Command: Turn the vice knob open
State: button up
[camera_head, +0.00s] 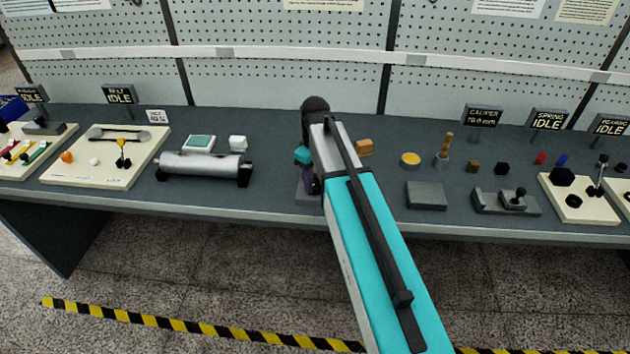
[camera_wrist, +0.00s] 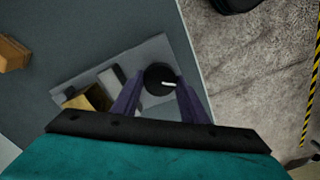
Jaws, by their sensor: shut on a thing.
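The vice is a grey plate (camera_wrist: 150,52) with a yellow-brown block (camera_wrist: 98,96) beside a grey jaw (camera_wrist: 112,80) in the wrist view. The round black vice knob (camera_wrist: 158,72), with a white mark on its top, is at the plate's right end. My gripper (camera_wrist: 160,84) is shut on the knob, one purple finger at each side. In the head view my gripper (camera_head: 309,181) is over the front edge of the bench, partly hidden behind my arm. There only a corner of the vice plate (camera_head: 304,196) shows; the knob cannot be made out.
A wooden block (camera_head: 364,147) lies right of the vice, also at the left of the wrist view (camera_wrist: 12,52). A silver cylinder (camera_head: 203,165) on black supports is to the left. A grey slab (camera_head: 426,195) and yellow-topped dish (camera_head: 410,159) are to the right.

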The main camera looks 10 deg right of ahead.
aim_at(315, 184)
jog(key=n, duration=0.6)
jog(key=shift+n, duration=0.3)
dwell(0.4)
jog(key=o, duration=1)
jog(key=shift+o, duration=0.2)
jog(key=shift+r, duration=0.2)
notch_tip(315, 184, up, 13)
jog(key=b, duration=0.3)
jog(key=shift+r, duration=0.2)
jog(key=shift+s, duration=0.1)
